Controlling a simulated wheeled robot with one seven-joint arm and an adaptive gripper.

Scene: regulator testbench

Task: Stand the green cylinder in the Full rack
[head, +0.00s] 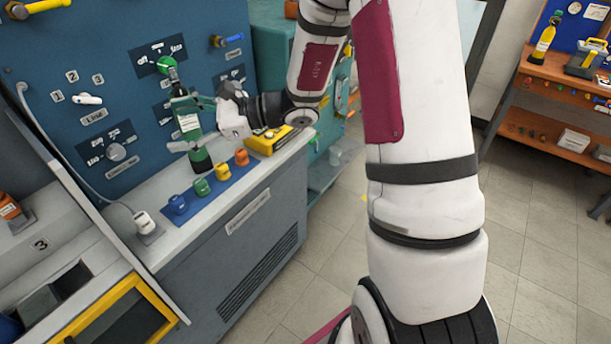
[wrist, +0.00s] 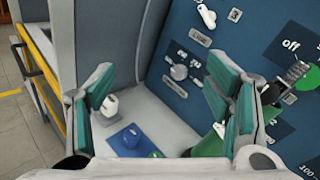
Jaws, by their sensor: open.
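The green cylinder (head: 188,122), with a white label and a dark valve at its top, stands upright on the bench against the blue panel. It shows in the wrist view (wrist: 209,146) partly hidden behind the right finger. My gripper (head: 182,126) is open, its teal fingers overlapping the cylinder in the head view. No rack marked Full can be read.
Blue, green and orange caps (head: 202,187) line a blue strip at the bench front. A yellow device (head: 268,140) sits to the right and a white hose end (head: 144,222) to the left. A yellow-framed opening (head: 112,312) is lower left. An orange shelf (head: 556,90) stands far right.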

